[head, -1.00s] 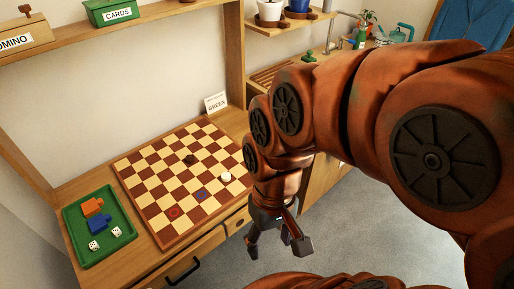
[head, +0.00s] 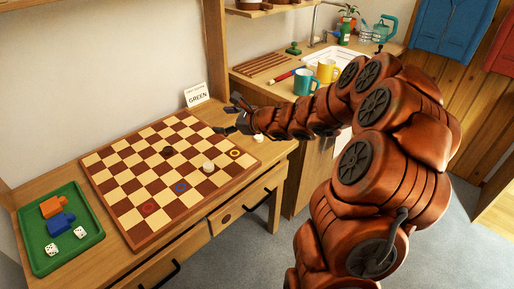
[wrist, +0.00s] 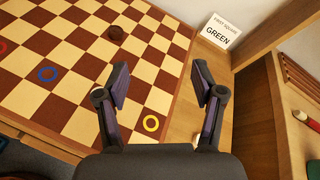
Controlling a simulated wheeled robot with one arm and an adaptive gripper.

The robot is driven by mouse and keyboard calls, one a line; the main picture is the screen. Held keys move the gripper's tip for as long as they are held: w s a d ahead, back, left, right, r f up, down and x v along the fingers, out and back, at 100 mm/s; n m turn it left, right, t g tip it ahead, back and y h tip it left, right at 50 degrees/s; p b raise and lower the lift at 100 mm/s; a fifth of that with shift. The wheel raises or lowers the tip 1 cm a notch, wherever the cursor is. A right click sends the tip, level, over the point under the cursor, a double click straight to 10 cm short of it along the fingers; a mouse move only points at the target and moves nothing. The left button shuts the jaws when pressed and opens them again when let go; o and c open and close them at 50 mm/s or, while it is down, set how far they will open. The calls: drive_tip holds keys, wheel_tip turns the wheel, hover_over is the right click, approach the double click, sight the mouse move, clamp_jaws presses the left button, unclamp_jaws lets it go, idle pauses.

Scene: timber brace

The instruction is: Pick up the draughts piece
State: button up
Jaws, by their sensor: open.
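Two draughts pieces stand on the brown and cream chequered board (head: 133,229). The dark piece (head: 168,151) is towards the back; it also shows in the wrist view (wrist: 116,33), beyond my fingers. My gripper (head: 226,114) is open and empty, off the board's far right corner in the head view. In the wrist view its two fingers (wrist: 160,66) are spread over the board's edge, touching neither piece.
Yellow (head: 235,153), blue (head: 181,187) and red (head: 149,208) rings mark squares. A GREEN card (head: 196,95) stands behind the board. A green tray (head: 38,225) with puzzle pieces and dice is at left. Teal (head: 306,83) and yellow (head: 327,71) mugs stand on the counter.

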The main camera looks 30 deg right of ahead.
drive_tip(key=d+f+m+h+b, duration=0.25)
drive_tip(key=d+f+m, duration=0.45)
drive_tip(key=d, duration=0.4)
drive_tip(key=m+h, duration=0.2)
drive_tip(key=h, duration=0.1)
approach(260, 138)
drive_tip(key=w, duration=0.2)
drive_tip(key=shift+w+r, duration=0.1)
drive_tip(key=shift+w, duration=0.25)
drive_tip(key=shift+w+d, duration=0.1)
drive_tip(key=shift+d, duration=0.15)
drive_tip(key=shift+s+a+f+x, duration=0.1)
drive_tip(key=shift+f+x, duration=0.05)
drive_tip(key=shift+x, duration=1.1)
drive_tip(key=shift+s+a+f+x, duration=0.1)
drive_tip(key=shift+x, duration=1.15)
drive_tip(key=shift+f+x, duration=0.15)
drive_tip(key=shift+x, duration=1.05)
drive_tip(key=c, duration=0.9)
drive_tip(key=shift+r, duration=0.1)
drive_tip(key=shift+c, duration=0.2)
